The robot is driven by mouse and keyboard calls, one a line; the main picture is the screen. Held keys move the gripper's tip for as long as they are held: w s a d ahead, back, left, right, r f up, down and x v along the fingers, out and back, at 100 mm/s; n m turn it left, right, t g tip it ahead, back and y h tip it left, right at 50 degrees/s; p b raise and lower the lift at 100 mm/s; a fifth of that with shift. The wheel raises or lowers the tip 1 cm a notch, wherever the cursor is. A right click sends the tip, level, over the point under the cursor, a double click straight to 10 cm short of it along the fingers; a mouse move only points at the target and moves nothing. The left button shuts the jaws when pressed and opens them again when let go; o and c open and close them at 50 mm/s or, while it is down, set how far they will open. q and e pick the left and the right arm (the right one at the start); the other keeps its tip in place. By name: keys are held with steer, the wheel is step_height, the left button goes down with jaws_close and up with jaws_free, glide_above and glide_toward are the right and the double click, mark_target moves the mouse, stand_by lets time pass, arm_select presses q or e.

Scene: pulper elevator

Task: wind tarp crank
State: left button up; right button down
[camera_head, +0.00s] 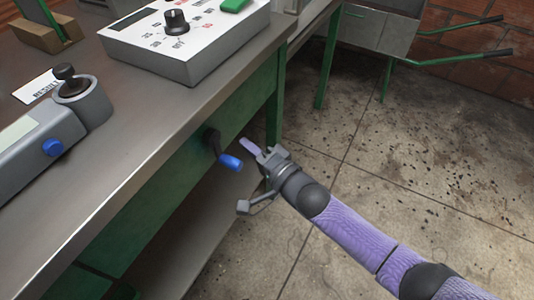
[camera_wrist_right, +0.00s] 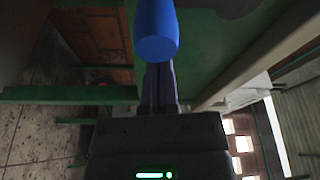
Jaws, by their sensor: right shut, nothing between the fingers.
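The crank has a black arm (camera_head: 212,142) on the green front of the bench and a blue handle (camera_head: 230,162) that sticks out from it. The blue handle also shows large at the top of the right wrist view (camera_wrist_right: 156,32). My right gripper (camera_head: 247,146) is just right of the handle in the head view, its fingers shut and empty. In the right wrist view the closed fingers (camera_wrist_right: 158,88) point toward the handle, which covers their tips. I cannot tell whether they touch. My left gripper is not in view.
A green-handled cart (camera_head: 375,30) stands at the back right by a brick wall.

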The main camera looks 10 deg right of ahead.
mark_target(242, 164)
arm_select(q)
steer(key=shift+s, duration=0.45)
arm_select(e)
steer(key=shift+s+a, duration=0.3)
steer(key=shift+s, duration=0.2)
steer(key=shift+s+a, duration=0.25)
steer(key=shift+s, duration=0.25)
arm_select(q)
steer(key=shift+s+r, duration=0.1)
arm_select(e)
steer(key=shift+s+a+f+m+p, duration=0.15)
steer(key=shift+s+a+m+p, duration=0.2)
steer(key=shift+s+m+p, duration=0.3)
steer(key=shift+w+f, duration=0.1)
steer(key=shift+f, duration=0.05)
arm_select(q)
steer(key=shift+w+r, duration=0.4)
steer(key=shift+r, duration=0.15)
